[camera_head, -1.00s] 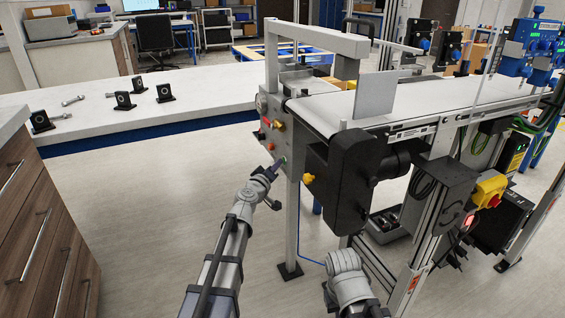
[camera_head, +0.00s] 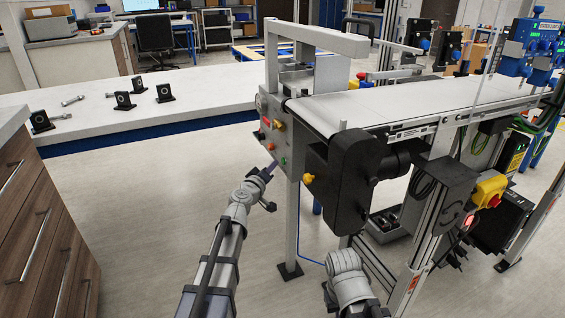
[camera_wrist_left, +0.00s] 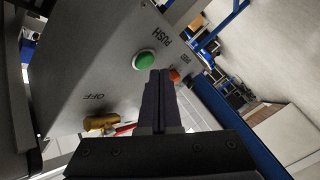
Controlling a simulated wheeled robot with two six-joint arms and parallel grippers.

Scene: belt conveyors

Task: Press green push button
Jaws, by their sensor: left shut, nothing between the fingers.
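The green push button (camera_head: 284,160) is on the grey control panel at the near end of the conveyor. In the left wrist view the green button (camera_wrist_left: 145,61) is round and raised, beside the word PUSH. My left gripper (camera_head: 271,168) is shut and empty, just left of the green button in the head view. In the left wrist view its closed fingertips (camera_wrist_left: 160,73) are just right of and below the button, appearing apart from it. An orange-red button (camera_wrist_left: 174,75) is close to the fingertips. My right gripper is out of view; only part of that arm shows.
The conveyor belt (camera_head: 400,103) runs right, with a black motor housing (camera_head: 350,180) below its near end. A yellow knob (camera_wrist_left: 101,122) sits on the panel by OFF. A white table (camera_head: 190,103) with small black parts is behind. Open floor lies left of the panel.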

